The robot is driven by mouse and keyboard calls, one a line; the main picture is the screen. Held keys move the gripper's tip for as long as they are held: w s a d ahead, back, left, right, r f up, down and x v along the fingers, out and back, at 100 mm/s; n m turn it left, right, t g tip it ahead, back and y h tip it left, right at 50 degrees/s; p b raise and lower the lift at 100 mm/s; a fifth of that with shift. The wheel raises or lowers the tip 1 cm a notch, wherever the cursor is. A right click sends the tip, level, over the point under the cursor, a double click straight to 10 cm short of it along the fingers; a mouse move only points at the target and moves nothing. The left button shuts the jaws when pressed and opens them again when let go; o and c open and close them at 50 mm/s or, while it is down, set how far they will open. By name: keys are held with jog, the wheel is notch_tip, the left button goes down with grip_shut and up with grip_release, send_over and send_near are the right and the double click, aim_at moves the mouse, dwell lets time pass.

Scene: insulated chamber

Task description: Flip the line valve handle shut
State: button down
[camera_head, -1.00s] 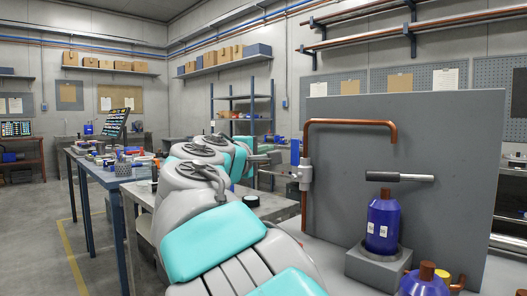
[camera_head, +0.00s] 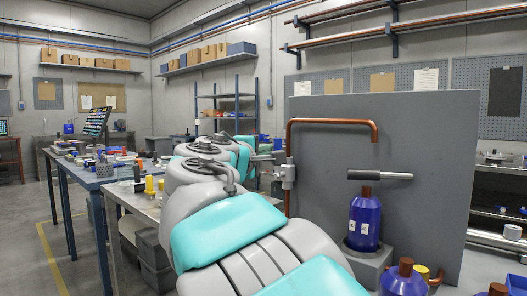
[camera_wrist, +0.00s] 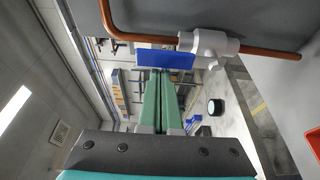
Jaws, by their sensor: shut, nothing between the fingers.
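The line valve has a grey body (camera_head: 287,178) on the vertical copper pipe (camera_head: 288,150), left of the grey panel. In the wrist view the valve body (camera_wrist: 208,45) is close, upper right. Its flat blue handle (camera_wrist: 166,60) lies beside the pipe, roughly parallel to it, toward the pipe's upper bend. My gripper (camera_wrist: 160,72) is shut and empty, its green fingertips at the lower edge of the blue handle in the picture. I cannot tell if they touch it. In the head view my gripper (camera_head: 264,158) is small, just left of the valve.
A grey panel (camera_head: 425,140) stands behind the pipe. A blue bottle (camera_head: 365,222) stands right of the valve under a grey-handled torch-like tool (camera_head: 380,175). More blue bottles (camera_head: 404,278) stand in front. A cluttered blue table (camera_head: 88,172) is at left, with open floor beside it.

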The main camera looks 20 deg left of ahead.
jog(key=shift+s+d+f+m+b, duration=0.1)
jog(key=shift+d+m+b, duration=0.45)
jog(key=shift+b, duration=1.1)
jog(key=s+d+f+m+t+h+b, duration=0.1)
jog(key=d+m+h+b, duration=0.1)
jog(key=m+b, duration=0.3)
jog(key=d+f+m+t+h+b, duration=0.1)
jog(key=d+m+h+b, duration=0.1)
jog(key=m+b, duration=0.2)
jog(key=s+d+m+h+b, duration=0.1)
jog(key=m+b, duration=0.4)
jog(key=m, duration=0.3)
jog(key=shift+s+d+f+t+h+b, duration=0.3)
jog(key=shift+d+f+t+h, duration=0.1)
jog(key=shift+r, duration=0.1)
